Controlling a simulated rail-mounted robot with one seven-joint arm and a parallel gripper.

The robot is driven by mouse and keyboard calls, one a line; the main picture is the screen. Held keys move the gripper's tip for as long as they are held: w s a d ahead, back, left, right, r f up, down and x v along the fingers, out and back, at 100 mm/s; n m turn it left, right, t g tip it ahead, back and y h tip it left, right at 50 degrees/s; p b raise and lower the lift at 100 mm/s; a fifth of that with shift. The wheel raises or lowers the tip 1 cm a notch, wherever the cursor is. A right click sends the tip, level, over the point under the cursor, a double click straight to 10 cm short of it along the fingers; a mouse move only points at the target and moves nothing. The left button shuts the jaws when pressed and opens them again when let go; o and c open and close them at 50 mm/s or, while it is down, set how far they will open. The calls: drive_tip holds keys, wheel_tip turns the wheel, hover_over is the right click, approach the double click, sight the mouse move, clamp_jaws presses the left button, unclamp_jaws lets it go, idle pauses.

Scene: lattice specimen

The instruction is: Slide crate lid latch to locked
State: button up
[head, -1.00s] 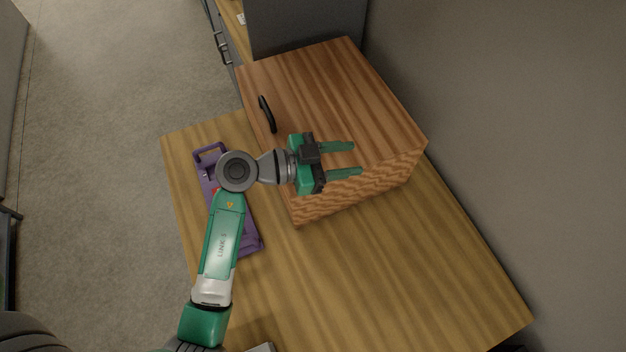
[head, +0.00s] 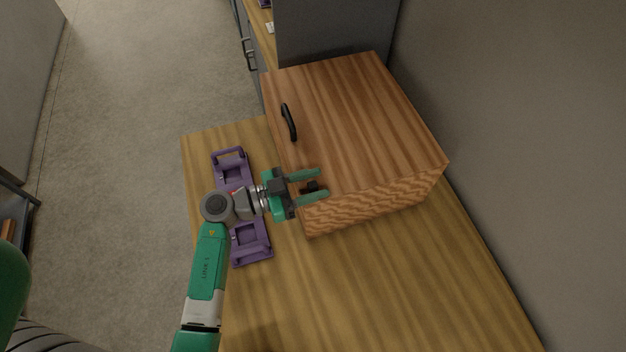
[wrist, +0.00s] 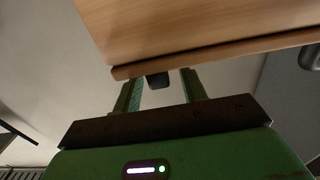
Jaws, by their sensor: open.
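The wooden crate (head: 355,125) stands on the table with its lid shut and a black handle (head: 289,122) near its left edge. A small black latch knob (head: 311,187) shows near the crate's near-left corner; a dark block, likely the same knob, shows in the wrist view (wrist: 158,81) below the wooden edge. My gripper (head: 322,184) is open, with one green finger on each side of the knob in the head view. In the wrist view the knob sits between the fingertips, and contact cannot be told. The latch's locked or unlocked position cannot be told.
A purple tray-like fixture (head: 252,243) lies on the wooden table (head: 390,285) left of the crate, partly hidden under my arm. A grey wall rises close on the right. A grey cabinet (head: 335,30) stands behind the crate. The table's front is largely clear.

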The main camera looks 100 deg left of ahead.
drive_tip(key=shift+w, duration=0.1)
clamp_jaws()
drive_tip(key=shift+a+f+b, duration=0.2)
drive_tip(key=shift+a+b, duration=0.1)
drive_tip(key=shift+b, duration=0.3)
drive_tip(key=shift+s+a+f+b, duration=0.1)
drive_tip(key=shift+s+a+b, duration=0.3)
drive_tip(key=shift+a+b, duration=0.5)
drive_tip(key=shift+d+r, duration=0.15)
drive_tip(key=shift+r, duration=0.1)
unclamp_jaws()
drive_tip(key=shift+s, duration=0.1)
